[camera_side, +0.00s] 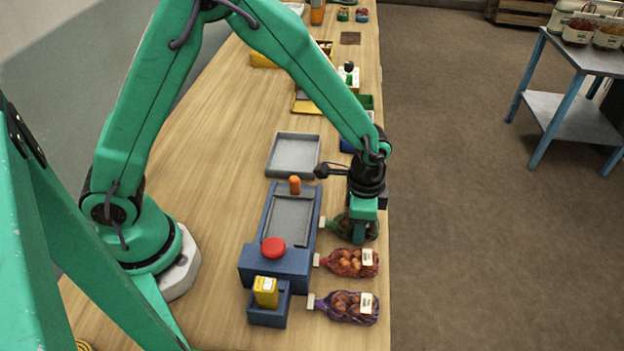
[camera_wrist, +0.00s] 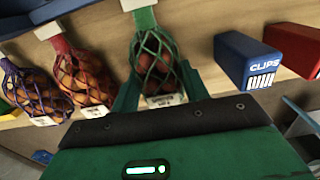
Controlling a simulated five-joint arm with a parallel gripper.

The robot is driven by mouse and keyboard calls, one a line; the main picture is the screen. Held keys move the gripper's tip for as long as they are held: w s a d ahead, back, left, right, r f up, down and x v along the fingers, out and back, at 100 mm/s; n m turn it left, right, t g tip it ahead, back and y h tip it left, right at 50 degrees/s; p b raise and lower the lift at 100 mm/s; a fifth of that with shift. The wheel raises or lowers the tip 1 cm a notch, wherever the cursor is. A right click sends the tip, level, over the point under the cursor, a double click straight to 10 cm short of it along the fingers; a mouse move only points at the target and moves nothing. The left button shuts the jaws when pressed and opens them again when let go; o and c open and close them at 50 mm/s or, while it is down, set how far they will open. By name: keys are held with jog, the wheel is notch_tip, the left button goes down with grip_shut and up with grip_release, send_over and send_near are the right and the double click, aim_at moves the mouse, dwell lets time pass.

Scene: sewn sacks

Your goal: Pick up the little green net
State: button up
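The little green net (camera_side: 343,227) lies on the wooden table at the right edge, beside the blue machine. It holds brownish round things and has a pale tag at its tied end. In the wrist view the green net (camera_wrist: 158,58) lies between my two fingers, with a white label at its near end. My gripper (camera_side: 360,236) is down over the net, pointing at the table. In the wrist view my gripper (camera_wrist: 160,92) has its fingers apart, one on each side of the net. Whether they touch it is hard to tell.
A red net (camera_side: 345,262) and a purple net (camera_side: 343,307) lie nearer the camera. The blue machine (camera_side: 254,259) with a red button (camera_side: 273,247) stands to the left. A grey tray (camera_side: 271,158) is behind. A blue clips box (camera_wrist: 232,58) and red box (camera_wrist: 295,48) stand close by.

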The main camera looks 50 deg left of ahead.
jog(key=shift+r, duration=0.1)
jog(key=shift+r, duration=0.8)
notch_tip(320, 180, up, 2)
jog(key=shift+r, duration=0.15)
jog(key=s+d+r, duration=0.2)
jog(key=s, duration=0.1)
jog(key=s+d+r, duration=0.2)
jog(key=s, duration=0.1)
jog(key=s+d+r, duration=0.2)
jog(key=s+r, duration=0.1)
jog(key=shift+s+d, duration=0.3)
jog(key=shift+a, duration=0.1)
